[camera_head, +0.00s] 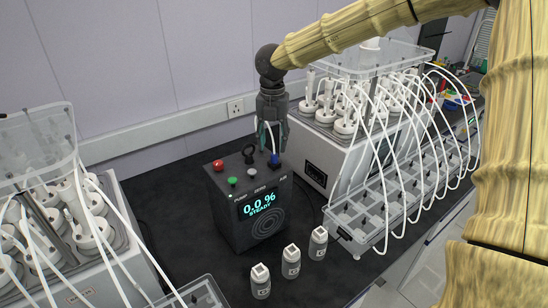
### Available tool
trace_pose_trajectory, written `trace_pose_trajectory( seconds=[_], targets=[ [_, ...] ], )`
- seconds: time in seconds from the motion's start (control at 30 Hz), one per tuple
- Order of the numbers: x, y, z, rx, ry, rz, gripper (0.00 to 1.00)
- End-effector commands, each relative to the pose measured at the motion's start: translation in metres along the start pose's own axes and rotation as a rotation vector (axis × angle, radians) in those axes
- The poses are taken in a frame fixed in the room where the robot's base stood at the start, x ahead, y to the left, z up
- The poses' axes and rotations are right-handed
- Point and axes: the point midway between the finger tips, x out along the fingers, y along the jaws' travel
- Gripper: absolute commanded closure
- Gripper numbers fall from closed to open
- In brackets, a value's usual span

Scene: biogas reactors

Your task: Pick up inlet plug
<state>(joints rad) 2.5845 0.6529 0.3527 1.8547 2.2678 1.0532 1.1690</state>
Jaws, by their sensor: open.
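A dark control box (262,218) stands on the black bench in the middle, its display reading "0.0 % STEADY". A small blue piece (274,161) stands upright at the back right of its top and may be the inlet plug; I cannot tell for sure. A black ring-shaped piece (249,155) stands to its left on the same top. My gripper (272,146) is open, pointing down right above the blue piece. Its fingers partly cover the view there, and I cannot tell whether they touch it. A thin white tube shows by the fingers.
Reactor racks with white-capped bottles stand at the right (345,115) and left (65,225), with looping white tubes. Several small bottles (291,262) stand in front. The wall (110,50) is close behind.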

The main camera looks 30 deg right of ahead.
Motion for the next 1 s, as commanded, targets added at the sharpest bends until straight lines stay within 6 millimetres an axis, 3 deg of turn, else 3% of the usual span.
trace_pose_trajectory(
  seconds=[0.3,0.67,0.9,1.0],
  targets=[
    [0.033,-0.006,-0.002,-0.001,0.002,-0.003,0.55],
    [0.041,-0.005,-0.002,-0.001,0.000,0.000,0.55],
    [0.041,-0.005,-0.002,-0.001,0.001,0.000,0.99],
    [0.041,-0.005,-0.002,-0.001,0.001,0.000,0.99]
  ],
)
